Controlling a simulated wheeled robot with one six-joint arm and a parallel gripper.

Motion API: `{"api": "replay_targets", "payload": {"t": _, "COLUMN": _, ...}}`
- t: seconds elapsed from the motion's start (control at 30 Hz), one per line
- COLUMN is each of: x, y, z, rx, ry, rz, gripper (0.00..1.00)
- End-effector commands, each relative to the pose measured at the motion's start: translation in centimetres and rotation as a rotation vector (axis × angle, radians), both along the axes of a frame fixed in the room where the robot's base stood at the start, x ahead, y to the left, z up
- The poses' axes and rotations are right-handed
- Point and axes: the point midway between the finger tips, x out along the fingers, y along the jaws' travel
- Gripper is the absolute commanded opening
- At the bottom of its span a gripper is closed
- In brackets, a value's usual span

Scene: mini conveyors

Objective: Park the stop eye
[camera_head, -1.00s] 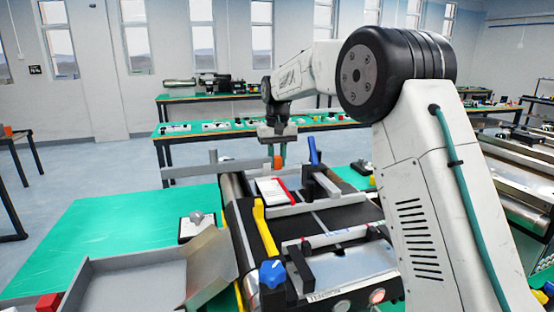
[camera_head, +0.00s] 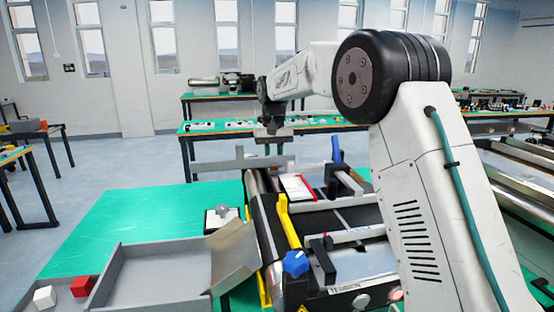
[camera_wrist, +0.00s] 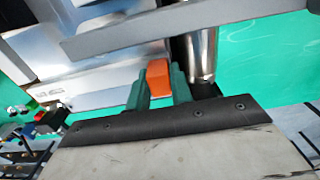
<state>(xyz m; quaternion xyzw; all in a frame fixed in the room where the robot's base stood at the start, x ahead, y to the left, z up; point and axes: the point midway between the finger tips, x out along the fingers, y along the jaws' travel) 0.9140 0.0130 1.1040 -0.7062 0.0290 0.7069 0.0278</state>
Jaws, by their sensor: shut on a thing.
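My gripper (camera_wrist: 157,92) shows in the wrist view with its green fingers shut on an orange block (camera_wrist: 158,76). I cannot tell whether this block is part of the stop eye. In the head view my gripper (camera_head: 273,138) hangs over the far end of the mini conveyor, just behind a grey bar with a short upright post (camera_head: 239,165). The fingertips and the orange block are hard to make out there. The conveyor (camera_head: 338,216) carries a red-edged tray with a white card (camera_head: 296,187), a yellow lever (camera_head: 283,222) and a blue knob (camera_head: 295,262).
A blue upright lever (camera_head: 336,150) stands right of the red-edged tray. A grey open tray (camera_head: 160,285) with a slanted chute (camera_head: 235,258) lies at the front left. Red (camera_head: 81,286) and white (camera_head: 44,297) cubes lie beside it. The green tabletop (camera_head: 140,218) at left is mostly clear.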

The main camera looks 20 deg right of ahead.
Motion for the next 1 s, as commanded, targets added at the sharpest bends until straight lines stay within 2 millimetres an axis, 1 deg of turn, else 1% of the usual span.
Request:
{"api": "replay_targets", "payload": {"t": 0.03, "x": 0.0, "y": 0.4, "z": 0.0, "rx": 0.005, "ry": -0.002, "rz": 0.002, "gripper": 0.00}}
{"api": "replay_targets", "payload": {"t": 0.07, "x": 0.0, "y": 0.5, "z": 0.0, "rx": 0.005, "ry": -0.002, "rz": 0.003, "gripper": 0.00}}
{"api": "replay_targets", "payload": {"t": 0.1, "x": 0.0, "y": 0.5, "z": 0.0, "rx": 0.005, "ry": -0.002, "rz": 0.003, "gripper": 0.24}}
{"api": "replay_targets", "payload": {"t": 0.17, "x": 0.0, "y": 0.5, "z": 0.0, "rx": 0.005, "ry": -0.002, "rz": 0.004, "gripper": 0.41}}
{"api": "replay_targets", "payload": {"t": 0.2, "x": 0.0, "y": 0.5, "z": 0.0, "rx": 0.005, "ry": -0.002, "rz": 0.003, "gripper": 0.44}}
{"api": "replay_targets", "payload": {"t": 0.43, "x": 0.0, "y": 0.0, "z": 0.1, "rx": 0.004, "ry": -0.001, "rz": -0.001, "gripper": 0.44}}
{"api": "replay_targets", "payload": {"t": 0.53, "x": 0.1, "y": 0.0, "z": 0.6, "rx": 0.004, "ry": -0.003, "rz": -0.001, "gripper": 0.44}}
{"api": "replay_targets", "payload": {"t": 0.67, "x": 0.1, "y": 0.1, "z": 2.4, "rx": 0.004, "ry": -0.005, "rz": 0.000, "gripper": 0.44}}
{"api": "replay_targets", "payload": {"t": 0.8, "x": 0.1, "y": 0.3, "z": 4.9, "rx": 0.004, "ry": -0.005, "rz": 0.002, "gripper": 0.44}}
{"api": "replay_targets", "payload": {"t": 0.9, "x": 0.1, "y": 0.4, "z": 6.4, "rx": 0.004, "ry": -0.004, "rz": 0.002, "gripper": 0.44}}
{"api": "replay_targets", "payload": {"t": 1.0, "x": 0.1, "y": 0.4, "z": 7.3, "rx": 0.004, "ry": -0.002, "rz": 0.002, "gripper": 0.44}}
